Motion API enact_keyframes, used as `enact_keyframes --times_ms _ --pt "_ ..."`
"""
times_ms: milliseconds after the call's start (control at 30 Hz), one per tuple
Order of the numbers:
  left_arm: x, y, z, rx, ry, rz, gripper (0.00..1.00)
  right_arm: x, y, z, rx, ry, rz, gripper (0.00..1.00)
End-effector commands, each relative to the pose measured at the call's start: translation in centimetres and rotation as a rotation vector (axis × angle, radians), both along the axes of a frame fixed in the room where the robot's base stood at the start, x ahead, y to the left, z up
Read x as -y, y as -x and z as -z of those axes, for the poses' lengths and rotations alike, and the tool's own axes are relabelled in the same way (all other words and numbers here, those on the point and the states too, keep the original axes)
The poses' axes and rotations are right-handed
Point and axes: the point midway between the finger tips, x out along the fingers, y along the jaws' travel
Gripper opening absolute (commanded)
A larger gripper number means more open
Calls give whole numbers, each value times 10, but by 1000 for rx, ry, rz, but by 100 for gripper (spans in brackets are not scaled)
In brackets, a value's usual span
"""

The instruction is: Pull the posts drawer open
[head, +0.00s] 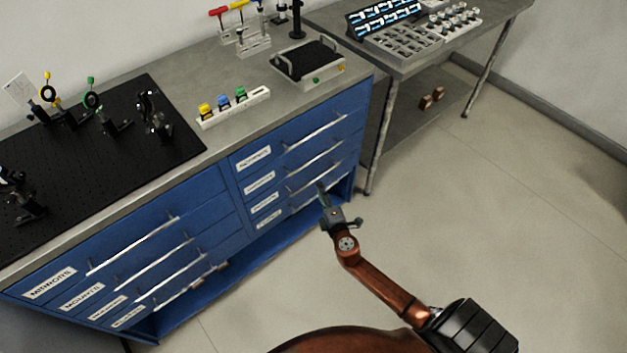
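A blue drawer cabinet (222,222) stands under the bench top, with two columns of drawers and long pale bar handles. In the left column, the top label reads like "MIRRORS" and the one below like "MOUNTS". The right column's labels (262,198) are too small to read surely, so I cannot tell which drawer is the posts drawer. My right gripper (324,194) is in front of the lower drawers of the right column, close to a handle's right part. Contact and finger opening are unclear. All drawers look closed. My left gripper is out of view.
On the bench top are a black breadboard (92,160) with optics, a white strip with coloured blocks (233,107) and a grey instrument (308,64). A second table (480,40) stands at back right. The floor (470,200) before the cabinet is clear.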

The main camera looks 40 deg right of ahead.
Motion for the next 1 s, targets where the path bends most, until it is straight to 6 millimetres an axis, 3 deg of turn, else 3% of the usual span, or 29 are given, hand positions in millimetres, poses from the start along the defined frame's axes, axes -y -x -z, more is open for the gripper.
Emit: enact_keyframes --times_ms 300,500,833,1000 --pt "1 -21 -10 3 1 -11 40 16 -44 9 -1 2 1 26" --pt "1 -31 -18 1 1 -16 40 22 -63 13 -2 0 2 26" --pt "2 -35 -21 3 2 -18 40 24 -68 13 -2 -1 1 26" --pt "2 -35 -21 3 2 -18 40 24 -67 13 -2 -1 1 15"
